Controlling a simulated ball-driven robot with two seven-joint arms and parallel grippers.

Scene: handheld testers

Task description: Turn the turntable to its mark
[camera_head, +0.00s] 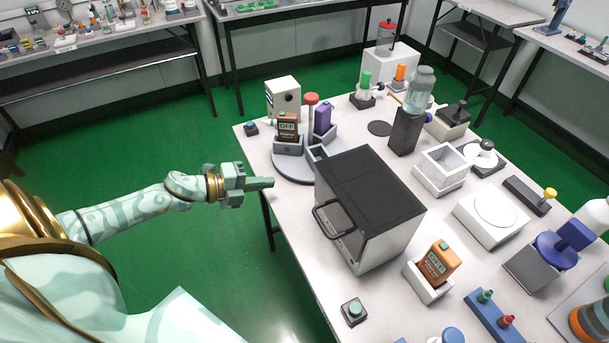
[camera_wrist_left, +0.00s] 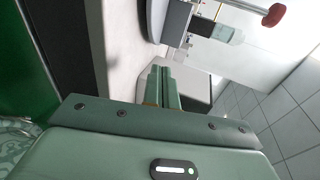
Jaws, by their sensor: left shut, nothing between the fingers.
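The turntable (camera_head: 292,171) is a grey round disc at the left far part of the table, partly hidden behind a large dark-topped box. A brown tester (camera_head: 287,129) in a grey cradle, a red-topped post (camera_head: 311,103) and a purple tester (camera_head: 322,119) in a holder stand on or over it. I cannot make out its mark. My left gripper (camera_head: 270,183) is shut and empty, just left of the disc's near edge at the table's left side; I cannot tell whether it touches. Its closed fingers also show in the wrist view (camera_wrist_left: 163,82). My right gripper is out of view.
The dark-topped box (camera_head: 368,187) with a front handle stands right of the turntable. A white box (camera_head: 283,97) stands behind it. A small green-button block (camera_head: 354,311) is near the front edge. Open floor lies left of the table.

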